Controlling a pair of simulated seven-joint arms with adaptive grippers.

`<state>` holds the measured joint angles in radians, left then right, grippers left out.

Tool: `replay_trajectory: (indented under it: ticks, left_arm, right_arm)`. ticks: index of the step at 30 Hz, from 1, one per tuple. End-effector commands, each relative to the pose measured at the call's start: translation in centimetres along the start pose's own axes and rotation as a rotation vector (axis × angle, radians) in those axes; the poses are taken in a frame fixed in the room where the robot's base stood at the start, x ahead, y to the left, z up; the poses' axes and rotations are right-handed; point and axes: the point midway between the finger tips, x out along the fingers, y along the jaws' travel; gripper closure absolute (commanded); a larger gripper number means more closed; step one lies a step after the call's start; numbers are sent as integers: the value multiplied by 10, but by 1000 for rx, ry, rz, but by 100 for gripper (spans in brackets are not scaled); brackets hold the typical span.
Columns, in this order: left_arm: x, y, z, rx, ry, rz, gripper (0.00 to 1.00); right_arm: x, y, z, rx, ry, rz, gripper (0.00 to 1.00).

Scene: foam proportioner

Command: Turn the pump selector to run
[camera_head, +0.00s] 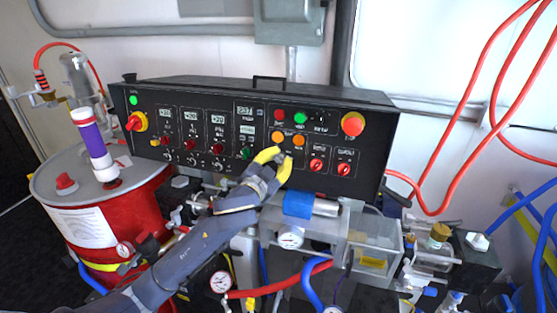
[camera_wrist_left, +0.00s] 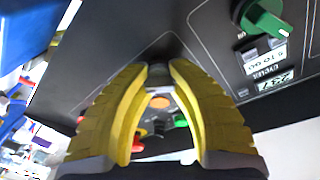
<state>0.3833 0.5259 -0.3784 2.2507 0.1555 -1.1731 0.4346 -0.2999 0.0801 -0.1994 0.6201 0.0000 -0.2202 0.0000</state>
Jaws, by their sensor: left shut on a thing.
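The black control panel (camera_head: 375,152) stands tilted behind the other equipment. My left gripper (camera_head: 279,158) has yellow fingers and is at the panel face, below two orange buttons and left of two red selector knobs. In the left wrist view the fingertips (camera_wrist_left: 158,69) meet around a small dark grey knob (camera_wrist_left: 158,76), apparently the pump selector. The fingers hide most of it, and I cannot read its label or its pointer direction. A green selector knob (camera_wrist_left: 264,18) is to the side of the fingers. My right gripper is not in view.
A red drum (camera_head: 120,220) stands at the left. A red emergency button (camera_head: 352,123) is on the panel's right. Red hoses hang at the right.

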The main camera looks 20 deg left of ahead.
Motion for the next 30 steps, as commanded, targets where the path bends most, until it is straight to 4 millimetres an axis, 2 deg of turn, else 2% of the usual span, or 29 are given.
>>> replay_trajectory:
  ticks: [8, 18, 27, 28, 30]
  left_arm:
    - [0, -1, -1, 17, 1, 3, 100]
    - [0, 0, -1, 189, 2, 42, 100]
    - [0, 0, -1, 194, 3, 43, 100]
    - [0, 0, -1, 194, 3, 43, 77]
    - [0, 0, -1, 194, 3, 43, 69]
  right_arm:
    - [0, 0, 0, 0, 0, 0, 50]
    - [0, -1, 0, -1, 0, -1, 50]
    - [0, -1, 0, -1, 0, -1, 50]
    - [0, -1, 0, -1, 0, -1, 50]
    - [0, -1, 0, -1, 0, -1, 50]
